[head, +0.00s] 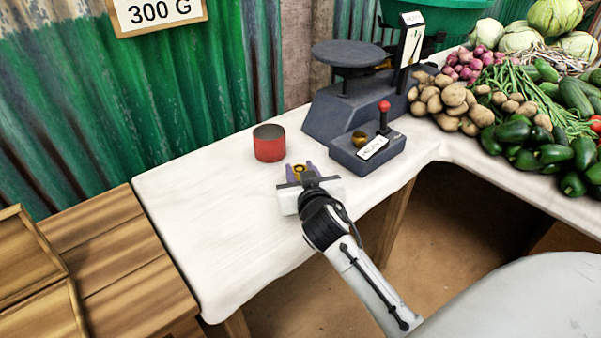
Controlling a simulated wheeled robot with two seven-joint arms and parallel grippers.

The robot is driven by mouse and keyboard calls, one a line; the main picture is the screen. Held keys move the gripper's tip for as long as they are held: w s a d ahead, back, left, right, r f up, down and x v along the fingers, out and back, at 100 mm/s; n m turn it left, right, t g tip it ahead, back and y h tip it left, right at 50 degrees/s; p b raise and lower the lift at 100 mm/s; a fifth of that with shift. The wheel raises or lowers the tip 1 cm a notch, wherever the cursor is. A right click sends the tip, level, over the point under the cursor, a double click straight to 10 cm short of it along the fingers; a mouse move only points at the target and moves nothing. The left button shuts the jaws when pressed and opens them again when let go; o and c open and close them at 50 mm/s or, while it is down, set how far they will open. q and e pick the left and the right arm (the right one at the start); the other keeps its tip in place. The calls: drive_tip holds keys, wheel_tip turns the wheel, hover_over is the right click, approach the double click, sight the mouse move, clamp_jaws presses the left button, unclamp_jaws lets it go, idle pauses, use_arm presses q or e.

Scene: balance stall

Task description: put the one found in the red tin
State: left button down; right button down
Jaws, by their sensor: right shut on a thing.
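The red tin (269,147) stands upright on the white-covered table (190,210), near its back edge. My right gripper (299,169) is just in front of the tin and a little to its right. It is shut on a small brass-coloured piece (299,170), mostly hidden between the fingers. The gripper and the tin look apart. Whether the held piece touches the table I cannot tell. The inside of the tin is dark and its contents cannot be seen. My left gripper is not in view.
A dark scale (345,110) with a round pan stands behind right. Beside the gripper is a grey block (350,157) with a red-knobbed lever and a brass piece (359,138). Vegetables fill the right side. Wooden crates (40,270) stand left. The table's left part is clear.

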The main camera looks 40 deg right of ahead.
drive_tip(key=c, duration=1.3)
unclamp_jaws()
